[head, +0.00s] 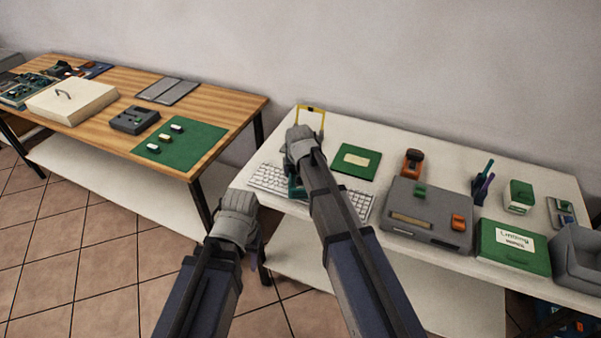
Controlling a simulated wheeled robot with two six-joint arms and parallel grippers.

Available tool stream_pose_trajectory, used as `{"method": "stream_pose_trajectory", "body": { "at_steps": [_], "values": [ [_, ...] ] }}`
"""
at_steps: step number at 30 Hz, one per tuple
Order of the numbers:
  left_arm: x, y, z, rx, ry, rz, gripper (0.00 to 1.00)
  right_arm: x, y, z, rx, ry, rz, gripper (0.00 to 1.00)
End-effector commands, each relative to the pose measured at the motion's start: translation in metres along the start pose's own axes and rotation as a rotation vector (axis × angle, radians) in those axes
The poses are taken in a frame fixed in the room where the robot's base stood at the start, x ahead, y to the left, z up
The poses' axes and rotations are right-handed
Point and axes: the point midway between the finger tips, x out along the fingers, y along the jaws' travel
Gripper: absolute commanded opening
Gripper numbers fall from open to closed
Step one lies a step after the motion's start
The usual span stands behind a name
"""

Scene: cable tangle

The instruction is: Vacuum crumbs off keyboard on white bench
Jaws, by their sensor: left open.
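The white keyboard (268,178) lies on the white bench (385,143). My right arm and gripper (293,168) cross over its middle, hiding part of it. A small teal piece shows just under that gripper, against the keyboard. I cannot tell what it is or whether the gripper holds it; the right fingertips are hidden. My left gripper (250,248) is open, in front of the bench's left front corner, apart from the keyboard. I cannot make out crumbs at this size. I cannot clearly identify a vacuum; an orange and dark device (413,161) stands behind the grey case.
A yellow frame (310,109) stands at the back left. A green box (356,161), grey case (430,212), pens (483,182) and green package (514,248) crowd the bench. A wooden table (225,104) with a green mat (180,144) stands left, across a gap.

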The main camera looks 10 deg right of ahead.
Motion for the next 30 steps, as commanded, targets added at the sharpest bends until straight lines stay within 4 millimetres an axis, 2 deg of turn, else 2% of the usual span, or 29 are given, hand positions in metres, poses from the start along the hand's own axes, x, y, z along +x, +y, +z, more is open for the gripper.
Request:
{"method": "stream_pose_trajectory", "body": {
  "at_steps": [16, 30],
  "values": [
    [-0.004, 0.0, 0.0, 0.0, 0.0, 0.0, 0.5, -0.004, 0.0, -0.002, 0.0, 0.001, 0.0, 0.35],
    [-0.047, -0.004, 0.003, 0.0, 0.0, 0.0, 0.5, -0.044, 0.0, -0.018, 0.0, 0.001, 0.0, 0.35]
  ]
}}
